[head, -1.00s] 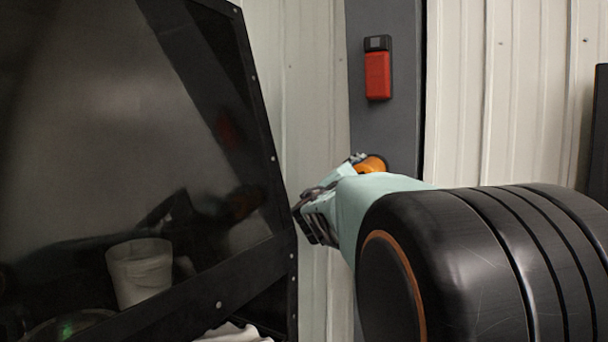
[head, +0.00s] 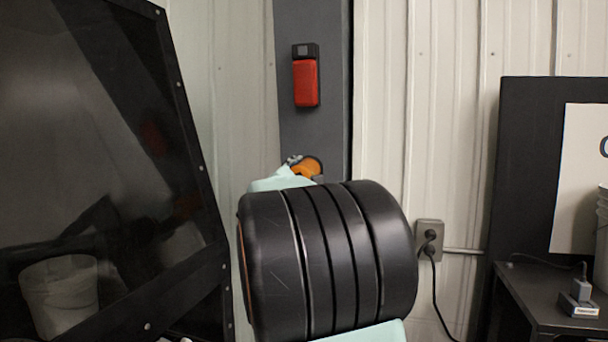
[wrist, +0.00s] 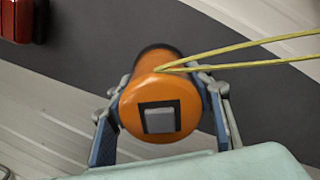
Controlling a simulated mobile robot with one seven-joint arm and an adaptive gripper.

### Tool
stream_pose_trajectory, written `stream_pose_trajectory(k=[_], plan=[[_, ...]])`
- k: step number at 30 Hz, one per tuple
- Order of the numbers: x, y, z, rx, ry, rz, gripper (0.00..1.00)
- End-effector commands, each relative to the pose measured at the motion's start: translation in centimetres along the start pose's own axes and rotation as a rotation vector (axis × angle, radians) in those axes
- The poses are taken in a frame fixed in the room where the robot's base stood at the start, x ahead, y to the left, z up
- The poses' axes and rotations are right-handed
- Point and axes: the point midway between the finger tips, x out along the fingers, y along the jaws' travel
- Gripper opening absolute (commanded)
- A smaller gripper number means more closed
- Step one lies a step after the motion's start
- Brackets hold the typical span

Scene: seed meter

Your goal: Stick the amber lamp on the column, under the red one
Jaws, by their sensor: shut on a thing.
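The amber lamp (wrist: 138,102) is an orange cylinder with a black-framed grey square on the end facing the wrist camera. My gripper (wrist: 162,108) is shut on it, one finger on each side. In the head view the amber lamp (head: 306,168) shows just below the red lamp (head: 306,84), in front of the dark grey column (head: 310,132). My forearm hides most of my gripper there. The red lamp (wrist: 17,20) is at the upper left of the wrist view, and the column (wrist: 240,45) runs behind the amber lamp. I cannot tell whether amber lamp and column touch.
A yellow cord (wrist: 240,64) runs from the amber lamp to the right. A dark-framed glossy panel (head: 90,130) stands at the left. A wall outlet (head: 429,236) with a black cable and a dark table (head: 550,310) are at the right. Pale corrugated wall lies behind.

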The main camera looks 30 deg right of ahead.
Motion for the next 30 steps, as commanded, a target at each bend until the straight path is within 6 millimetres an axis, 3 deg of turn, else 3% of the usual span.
stream_pose_trajectory(k=[26, 27, 30], plan=[[0.54, 0.05, 0.12, 0.001, -0.002, 0.001, 0.24], [0.56, 0.07, 0.13, 0.001, -0.002, 0.001, 0.49], [0.55, 0.07, 0.12, 0.001, -0.002, 0.001, 0.60]])
